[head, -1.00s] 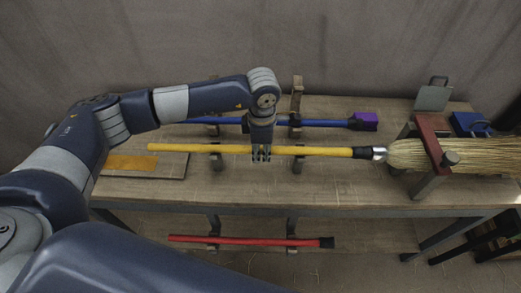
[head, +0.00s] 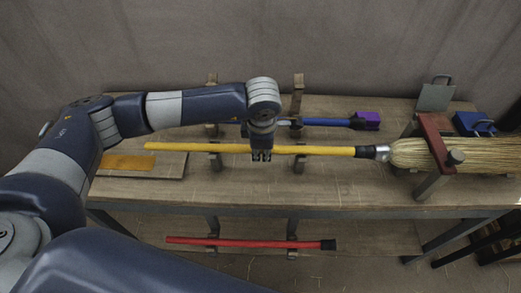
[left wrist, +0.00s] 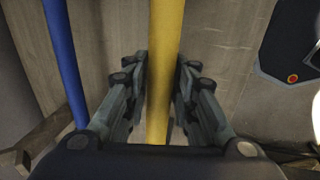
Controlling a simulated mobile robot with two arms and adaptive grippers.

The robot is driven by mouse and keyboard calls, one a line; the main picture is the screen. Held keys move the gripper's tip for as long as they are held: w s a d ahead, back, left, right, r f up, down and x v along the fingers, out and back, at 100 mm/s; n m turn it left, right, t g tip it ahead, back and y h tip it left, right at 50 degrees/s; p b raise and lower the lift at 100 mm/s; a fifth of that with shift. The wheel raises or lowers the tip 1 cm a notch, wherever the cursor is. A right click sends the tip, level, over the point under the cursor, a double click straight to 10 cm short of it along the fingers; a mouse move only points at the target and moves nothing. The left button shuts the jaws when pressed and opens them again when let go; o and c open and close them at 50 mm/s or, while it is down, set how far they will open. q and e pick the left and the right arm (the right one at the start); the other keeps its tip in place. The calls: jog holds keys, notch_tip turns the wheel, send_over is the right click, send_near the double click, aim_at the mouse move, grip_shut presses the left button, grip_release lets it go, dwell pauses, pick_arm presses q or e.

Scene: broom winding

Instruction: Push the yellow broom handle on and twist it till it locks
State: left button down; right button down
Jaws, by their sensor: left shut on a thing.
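The yellow broom handle (head: 205,148) lies level across wooden rests above the table. Its dark right end meets the silver socket (head: 382,153) of the straw broom head (head: 410,153); I cannot tell whether it is locked. My left gripper (head: 261,156) comes down from above and is shut on the handle, near its middle. In the left wrist view the handle (left wrist: 164,60) runs between the two fingers (left wrist: 158,95). My right gripper is not in view.
A red clamp (head: 437,143) holds the broom head at the table's right. A blue handle with a purple end (head: 366,120) lies behind. A red handle (head: 245,242) lies on the lower shelf. A blue box (head: 474,123) stands at the back right.

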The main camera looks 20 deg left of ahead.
pick_arm(q)
jog(key=shift+d+r+t+b, duration=0.1)
jog(key=shift+d+t+b, duration=0.25)
jog(key=shift+t+b, duration=0.2)
jog(key=shift+r, duration=0.1)
jog(key=shift+b, duration=0.4)
jog(key=shift+t+b, duration=0.55)
jog(key=shift+b, duration=0.5)
jog(key=shift+w+t+y+b, duration=0.1)
jog(key=shift+t+y+b, duration=0.55)
jog(key=shift+b, duration=1.45)
jog(key=shift+t+h, duration=0.25)
